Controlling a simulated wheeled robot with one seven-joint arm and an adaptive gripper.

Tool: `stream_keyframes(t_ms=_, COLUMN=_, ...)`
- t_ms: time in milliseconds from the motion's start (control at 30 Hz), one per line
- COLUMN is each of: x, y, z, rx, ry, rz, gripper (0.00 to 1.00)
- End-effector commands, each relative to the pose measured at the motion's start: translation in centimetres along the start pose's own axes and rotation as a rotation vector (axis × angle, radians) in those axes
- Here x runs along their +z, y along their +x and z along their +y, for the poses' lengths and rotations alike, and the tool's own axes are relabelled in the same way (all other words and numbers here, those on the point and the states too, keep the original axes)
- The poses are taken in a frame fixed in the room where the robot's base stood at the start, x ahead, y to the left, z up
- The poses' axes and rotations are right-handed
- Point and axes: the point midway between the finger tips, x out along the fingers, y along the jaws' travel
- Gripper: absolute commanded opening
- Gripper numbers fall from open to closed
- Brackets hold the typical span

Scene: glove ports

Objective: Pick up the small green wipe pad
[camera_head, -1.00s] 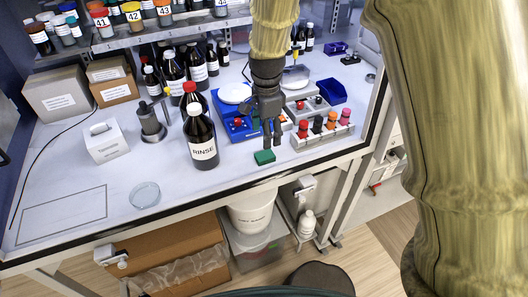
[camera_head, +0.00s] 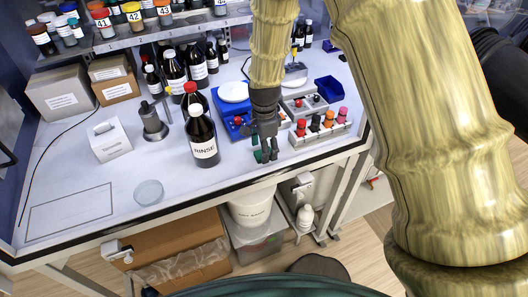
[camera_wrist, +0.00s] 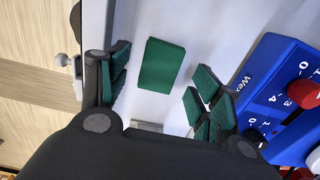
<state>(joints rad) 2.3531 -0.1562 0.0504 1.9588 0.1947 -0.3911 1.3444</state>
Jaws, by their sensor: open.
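The small green wipe pad (camera_wrist: 162,64) lies flat on the white bench top, near the bench's front edge. In the wrist view it sits in the gap between my gripper's fingers (camera_wrist: 160,88), apart from both, with bench showing on either side. The finger pads are also dark green and ribbed. In the head view my gripper (camera_head: 266,158) points down over the pad's place, and the fingers mostly hide the pad. My gripper is open and empty.
A blue device with red knobs (camera_wrist: 290,85) stands close to the right finger in the wrist view. The RINSE bottle (camera_head: 203,140) stands left of my gripper. A rack of colour-capped vials (camera_head: 318,131) is to the right. A glass dish (camera_head: 149,192) lies front left.

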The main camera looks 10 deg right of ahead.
Motion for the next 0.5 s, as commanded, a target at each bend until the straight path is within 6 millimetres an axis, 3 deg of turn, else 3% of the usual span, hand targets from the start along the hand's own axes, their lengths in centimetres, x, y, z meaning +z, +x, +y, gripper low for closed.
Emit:
stream_keyframes(t_ms=200, x=0.0, y=1.3, z=0.1, rx=0.001, ry=0.0, rz=0.0, gripper=0.64)
stream_keyframes(t_ms=500, x=0.0, y=1.6, z=0.1, rx=0.0, ry=0.0, rz=0.0, gripper=0.62)
